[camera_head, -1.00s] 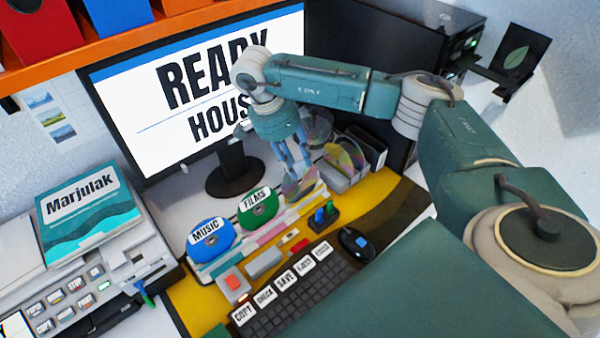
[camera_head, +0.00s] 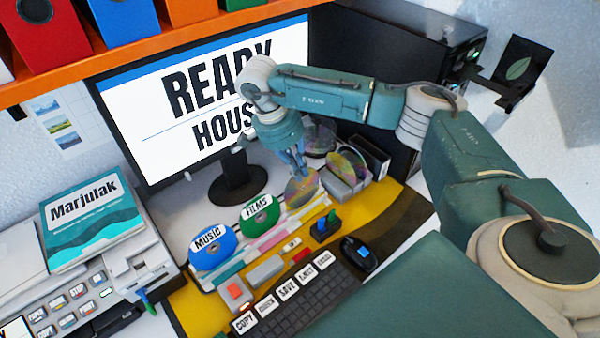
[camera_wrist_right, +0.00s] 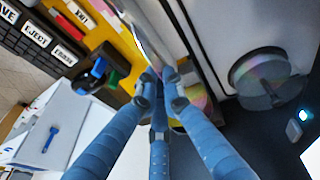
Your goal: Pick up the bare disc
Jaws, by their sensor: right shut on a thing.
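A bare disc (camera_head: 303,187) with a rainbow sheen and no label stands upright in the rack, right of the green FILMS disc (camera_head: 260,212) and the blue MUSIC disc (camera_head: 211,246). My right gripper (camera_head: 300,174) reaches down to its top edge and is shut on it. In the right wrist view the fingertips (camera_wrist_right: 161,92) pinch the disc, which shows nearly edge-on as a pale strip (camera_wrist_right: 150,38). Its lower edge is close to the rack; I cannot tell if it touches. My left gripper is not in view.
More shiny discs (camera_head: 350,168) stand in a grey holder to the right. The monitor (camera_head: 200,100) rises behind. A keyboard (camera_head: 300,305), a mouse (camera_head: 357,252) and a small dark block with coloured pegs (camera_head: 326,227) lie in front.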

